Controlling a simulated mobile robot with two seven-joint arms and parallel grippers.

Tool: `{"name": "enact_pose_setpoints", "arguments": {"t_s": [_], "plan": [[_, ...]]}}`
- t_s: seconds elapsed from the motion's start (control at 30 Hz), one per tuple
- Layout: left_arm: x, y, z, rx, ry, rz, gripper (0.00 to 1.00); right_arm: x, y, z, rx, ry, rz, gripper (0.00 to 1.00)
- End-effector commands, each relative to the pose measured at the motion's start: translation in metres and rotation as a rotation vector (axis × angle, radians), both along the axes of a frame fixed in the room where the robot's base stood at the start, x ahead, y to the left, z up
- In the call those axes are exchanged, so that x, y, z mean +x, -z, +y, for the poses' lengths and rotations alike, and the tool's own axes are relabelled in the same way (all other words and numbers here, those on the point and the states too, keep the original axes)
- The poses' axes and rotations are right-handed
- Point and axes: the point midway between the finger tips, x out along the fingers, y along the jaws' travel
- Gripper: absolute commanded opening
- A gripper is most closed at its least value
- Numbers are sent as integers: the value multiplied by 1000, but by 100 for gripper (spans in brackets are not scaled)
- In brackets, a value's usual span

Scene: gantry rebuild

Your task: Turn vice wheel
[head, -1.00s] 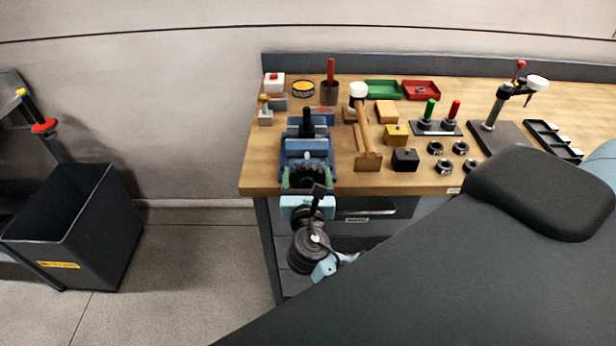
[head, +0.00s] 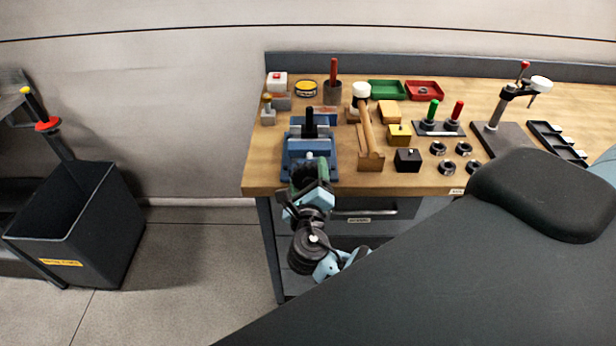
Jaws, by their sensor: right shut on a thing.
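A blue vice (head: 309,147) stands at the left end of the wooden workbench, with a dark upright post on it. Its dark green wheel (head: 302,178) is at the bench's front edge and is partly hidden by my right gripper. My right gripper (head: 310,184) is at the wheel, shut on it, with its wrist hanging in front of the bench drawers. The fingertips are small and partly hidden. My left gripper is not in view.
A wooden mallet (head: 367,130) stands right of the vice, with a yellow block (head: 399,134) and a black block (head: 407,160) beyond it. Dark rings lie further right. A dark bin (head: 75,215) stands on the floor at left. My large dark arm link fills the lower right.

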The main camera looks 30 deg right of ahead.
Motion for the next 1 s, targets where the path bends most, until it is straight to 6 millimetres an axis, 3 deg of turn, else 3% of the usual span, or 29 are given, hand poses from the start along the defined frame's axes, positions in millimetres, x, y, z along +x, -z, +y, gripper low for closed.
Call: {"name": "enact_pose_setpoints", "arguments": {"t_s": [0.7, 0.73, 0.87, 1.0], "plan": [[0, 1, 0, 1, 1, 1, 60, -1, 3, 0, -65, 2, 45, 52], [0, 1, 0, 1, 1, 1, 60, -1, 3, 0, -64, 2, 45, 77], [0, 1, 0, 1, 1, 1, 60, -1, 2, 0, -64, 2, 44, 94], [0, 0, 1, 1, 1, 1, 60, 0, 2, 0, -64, 2, 43, 97]]}}
